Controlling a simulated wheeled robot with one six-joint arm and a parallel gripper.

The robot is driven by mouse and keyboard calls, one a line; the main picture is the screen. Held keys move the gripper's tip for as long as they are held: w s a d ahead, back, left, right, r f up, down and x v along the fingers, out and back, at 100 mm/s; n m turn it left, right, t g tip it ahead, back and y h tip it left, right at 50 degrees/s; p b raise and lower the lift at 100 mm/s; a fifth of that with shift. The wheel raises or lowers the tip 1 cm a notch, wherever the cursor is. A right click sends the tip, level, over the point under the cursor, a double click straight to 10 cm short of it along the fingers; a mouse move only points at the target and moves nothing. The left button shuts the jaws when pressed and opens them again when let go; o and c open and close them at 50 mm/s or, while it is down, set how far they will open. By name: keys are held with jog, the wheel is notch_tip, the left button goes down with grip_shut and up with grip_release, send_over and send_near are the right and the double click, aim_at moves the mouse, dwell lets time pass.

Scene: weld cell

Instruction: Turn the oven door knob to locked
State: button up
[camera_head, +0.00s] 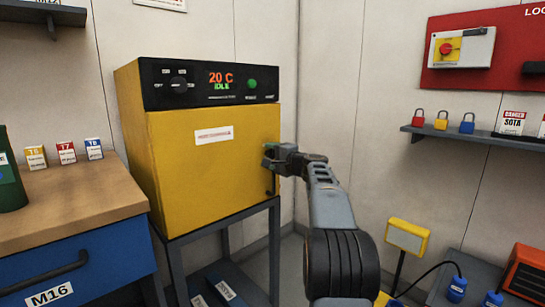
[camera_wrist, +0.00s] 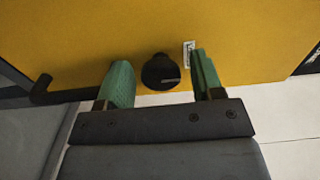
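The yellow oven (camera_head: 200,165) stands on a grey stand, its door shut, with a display reading "20 C IDLE". The black door knob (camera_wrist: 161,71) shows in the wrist view on the yellow door, with a small white label (camera_wrist: 188,54) beside it. My gripper (camera_wrist: 160,80) is open, with one green finger on each side of the knob and visible gaps to both. In the head view my gripper (camera_head: 270,155) is at the right side of the oven door and hides the knob. Whether the fingertips reach the door face I cannot tell.
A black door handle (camera_head: 272,185) is just below my gripper; it also shows at left in the wrist view (camera_wrist: 41,90). A wooden-topped blue bench (camera_head: 85,200) stands left. A shelf with padlocks (camera_head: 470,135) is on the right wall.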

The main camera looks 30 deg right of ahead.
jog(key=s+d, duration=0.1)
jog(key=s, duration=0.8)
jog(key=s+d+p, duration=0.1)
jog(key=s, duration=0.3)
jog(key=shift+s+d, duration=0.25)
jog(key=shift+d, duration=0.1)
jog(key=s+a+r+n+g+y+p, duration=0.1)
jog(key=s+a+r+n+g+p, duration=0.2)
jog(key=a+p, duration=0.65)
jog(key=s+a+r+n+g+y+p, duration=0.1)
jog(key=a+r+n+g+p, duration=0.3)
jog(key=a+p, duration=0.55)
jog(key=shift+s+a+r+n+g+h+p, duration=0.8)
jog(key=shift+s+a+n+g+p, duration=0.55)
jog(key=shift+s+p, duration=1.5)
jog(key=shift+s+a+r+n+g+h+p, duration=0.9)
jog(key=shift+s+a+n+p, duration=0.8)
jog(key=shift+s+p, duration=1.1)
jog(key=shift+s+a+r+n+g+h+p, duration=0.6)
jog(key=shift+s+a+n+g+h+p, duration=0.5)
jog(key=shift+s+a+p, duration=1.6)
jog(key=shift+w+d+p, duration=0.25)
jog(key=shift+d+p, duration=0.1)
jog(key=shift+d, duration=0.15)
jog(key=shift+w+d+p, duration=0.2)
jog(key=shift+d+p, duration=0.1)
jog(key=shift+d, duration=0.15)
